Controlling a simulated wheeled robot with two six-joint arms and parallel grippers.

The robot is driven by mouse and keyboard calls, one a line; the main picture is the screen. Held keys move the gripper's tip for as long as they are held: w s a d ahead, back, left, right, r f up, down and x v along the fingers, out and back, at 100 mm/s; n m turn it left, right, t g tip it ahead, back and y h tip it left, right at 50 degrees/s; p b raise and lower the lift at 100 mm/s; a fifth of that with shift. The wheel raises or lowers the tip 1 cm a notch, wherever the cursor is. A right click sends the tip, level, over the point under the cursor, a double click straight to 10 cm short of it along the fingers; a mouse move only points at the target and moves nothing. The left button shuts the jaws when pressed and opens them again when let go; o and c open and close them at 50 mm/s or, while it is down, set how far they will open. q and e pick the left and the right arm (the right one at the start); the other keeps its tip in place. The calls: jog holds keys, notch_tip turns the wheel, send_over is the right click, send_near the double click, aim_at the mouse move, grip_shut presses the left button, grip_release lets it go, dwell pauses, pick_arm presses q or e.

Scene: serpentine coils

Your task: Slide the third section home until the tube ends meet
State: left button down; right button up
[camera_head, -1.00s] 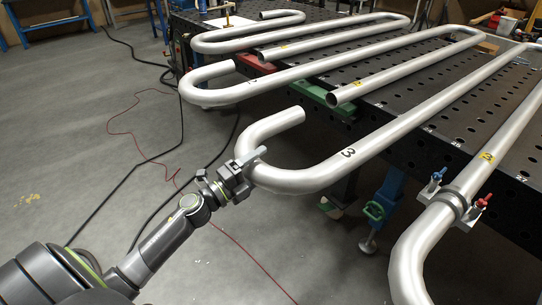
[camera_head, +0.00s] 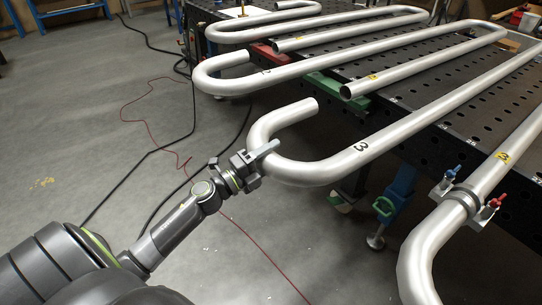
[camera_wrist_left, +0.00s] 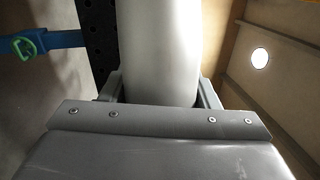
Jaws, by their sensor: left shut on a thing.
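The third section (camera_head: 352,152) is a silver tube marked 3, with a U-bend at its left end. My left gripper (camera_head: 263,154) is shut on the outside of that bend. In the left wrist view the tube (camera_wrist_left: 158,45) fills the space between the two fingers (camera_wrist_left: 160,92). The bend's short leg ends at upper right and faces the dark open end of a neighbouring tube (camera_head: 372,82) with a yellow mark. A clear gap separates the two ends, and they look roughly in line. My right gripper is not in view.
The black perforated table (camera_head: 455,115) carries more serpentine tubes behind. A front tube (camera_head: 425,250) is held by a clamp with blue and red handles (camera_head: 466,200). Cables lie on the open floor at left.

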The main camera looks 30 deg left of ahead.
pick_arm(q)
jog(key=shift+s+f, duration=0.1)
jog(key=shift+s, duration=0.05)
jog(key=shift+s+a, duration=0.2)
jog(key=shift+s, duration=0.15)
jog(key=c, duration=0.8)
grip_release()
jog(key=shift+c, duration=0.2)
jog(key=o, duration=0.3)
jog(key=shift+s+a, duration=0.1)
jog(key=shift+s, duration=0.05)
